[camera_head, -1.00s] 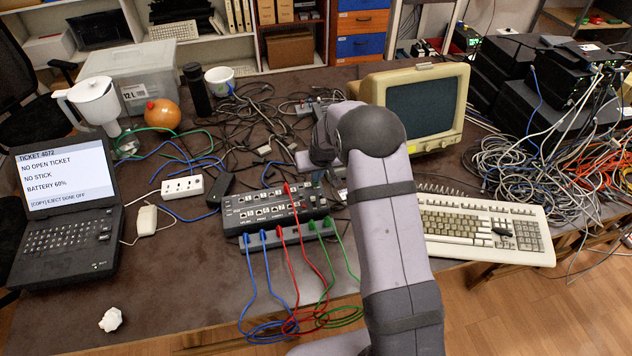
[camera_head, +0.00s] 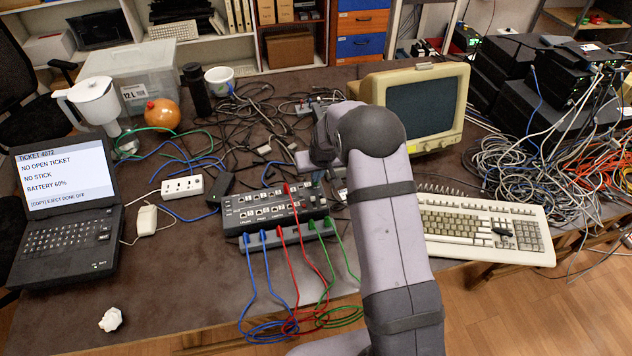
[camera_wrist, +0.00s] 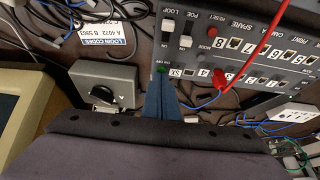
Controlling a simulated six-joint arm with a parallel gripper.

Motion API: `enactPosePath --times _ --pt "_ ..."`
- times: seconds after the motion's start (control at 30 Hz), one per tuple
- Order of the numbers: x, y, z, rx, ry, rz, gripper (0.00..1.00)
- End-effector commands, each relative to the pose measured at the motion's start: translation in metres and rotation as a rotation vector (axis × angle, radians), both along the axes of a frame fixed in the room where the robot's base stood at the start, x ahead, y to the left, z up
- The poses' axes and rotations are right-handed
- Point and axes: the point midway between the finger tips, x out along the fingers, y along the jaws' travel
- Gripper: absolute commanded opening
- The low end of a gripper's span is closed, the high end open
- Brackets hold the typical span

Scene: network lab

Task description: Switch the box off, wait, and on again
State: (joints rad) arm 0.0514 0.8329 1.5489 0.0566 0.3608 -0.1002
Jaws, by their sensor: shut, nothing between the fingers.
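The box (camera_head: 232,216) is a dark grey panel with rows of numbered ports, in the middle of the table. In the wrist view its face (camera_wrist: 245,25) fills the upper right, with white slide switches (camera_wrist: 168,25) labelled POE and LOOP, and a red button. A lit green lamp (camera_wrist: 161,69) sits beside an ON/OFF label near its edge. My gripper (camera_wrist: 161,84) has its blue fingers shut, empty, with the tips just by that lamp and label. Whether they touch the panel I cannot tell, and they may hide a switch. In the head view my gripper (camera_head: 317,180) is at the box's right end.
Red, blue and green cables (camera_head: 283,260) run from the strip at the box's front. A small grey box with a dark knob (camera_wrist: 103,92) stands beside it. A laptop (camera_head: 65,195), a cream keyboard (camera_head: 475,228) and a CRT monitor (camera_head: 425,105) stand around. Front left is mostly clear.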

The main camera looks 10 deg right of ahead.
Motion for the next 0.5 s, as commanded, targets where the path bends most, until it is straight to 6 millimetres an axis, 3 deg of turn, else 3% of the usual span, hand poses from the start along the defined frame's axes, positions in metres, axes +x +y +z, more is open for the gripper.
enactPosePath --times 0.5 --pt "0.0001 0.0 0.0042 0.0 0.0 0.0 0.0"
